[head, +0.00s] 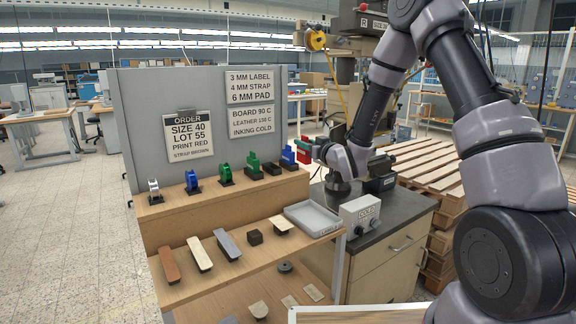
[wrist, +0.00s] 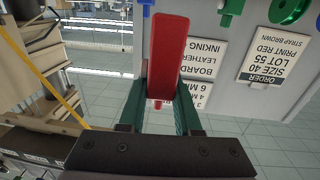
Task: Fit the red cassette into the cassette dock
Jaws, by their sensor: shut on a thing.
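The red cassette (head: 303,152) is held up at the right end of the upper shelf, clear of the floor, beside a blue cassette-like block (head: 288,157). My gripper (head: 311,150) is shut on it. In the wrist view the red cassette (wrist: 168,55) stands lengthwise between the two dark green fingers of my gripper (wrist: 160,88), its far end beyond the fingertips. I cannot pick out the cassette dock for certain; a dark unit (head: 380,178) on the grey-topped cabinet may be part of it, partly behind my arm.
The upper shelf (head: 165,208) bears silver, blue and green reels and several blocks. The lower shelf holds straps and a grey tray (head: 312,218). A control box (head: 360,216) stands on the cabinet (head: 385,262). A grey panel (head: 150,100) rises behind; pallets (head: 440,170) stand right.

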